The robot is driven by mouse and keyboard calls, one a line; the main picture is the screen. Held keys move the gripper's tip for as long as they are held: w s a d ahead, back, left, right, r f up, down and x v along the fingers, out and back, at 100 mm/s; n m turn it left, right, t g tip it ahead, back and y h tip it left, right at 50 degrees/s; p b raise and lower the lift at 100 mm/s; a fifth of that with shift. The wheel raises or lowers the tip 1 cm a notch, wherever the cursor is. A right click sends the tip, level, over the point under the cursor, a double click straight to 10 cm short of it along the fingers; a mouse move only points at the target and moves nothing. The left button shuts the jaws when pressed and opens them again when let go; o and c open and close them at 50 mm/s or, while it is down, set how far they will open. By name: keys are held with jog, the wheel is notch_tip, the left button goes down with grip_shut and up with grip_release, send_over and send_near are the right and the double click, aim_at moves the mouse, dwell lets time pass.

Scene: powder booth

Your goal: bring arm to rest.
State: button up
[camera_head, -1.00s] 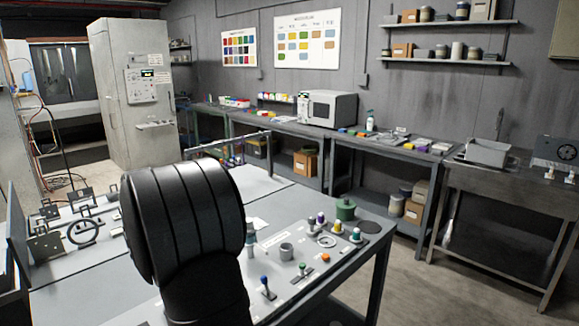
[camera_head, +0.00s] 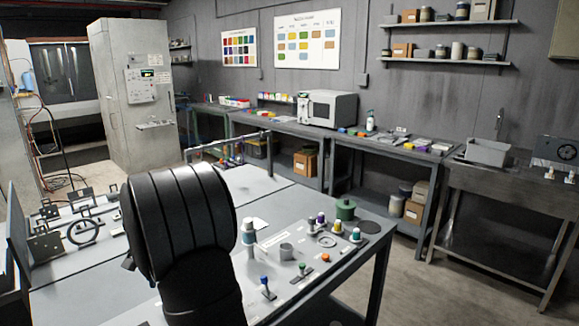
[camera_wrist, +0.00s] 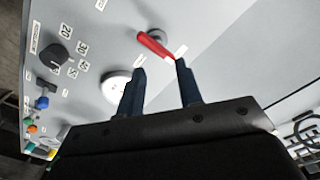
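My gripper (camera_wrist: 161,72) shows in the wrist view with its two dark blue fingers apart and nothing held between them. A red lever (camera_wrist: 154,45) lies on the grey surface beyond the fingertips. I cannot tell whether the right fingertip is touching its near end. In the head view my black arm fills the lower left centre, and the gripper is hidden. The grey worktable (camera_head: 265,185) lies under and around the arm.
A dark knob with number labels (camera_wrist: 55,57) and a white round piece (camera_wrist: 117,86) are left of the fingers.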

jog(key=f+m, duration=0.1)
jog(key=f, duration=0.1)
jog(key=f+m, duration=0.1)
jog(key=f, duration=0.1)
jog(key=shift+s+d, duration=0.15)
jog(key=shift+s, duration=0.05)
jog(key=shift+s+d+f+m, duration=0.1)
jog(key=shift+s+f+m, duration=0.05)
jog(key=shift+f, duration=0.25)
jog(key=shift+s+d+f+m, duration=0.1)
jog(key=shift+s+f+m, duration=0.05)
jog(key=shift+f, duration=0.25)
jog(key=shift+w+a+r, duration=0.1)
jog(key=shift+w+r, duration=0.05)
jog(key=shift+r, duration=0.4)
notch_tip(320, 180, up, 13)
jog(key=n, duration=0.8)
jog(key=shift+r+n, duration=0.2)
jog(key=shift+n, duration=0.2)
jog(key=shift+r, duration=0.1)
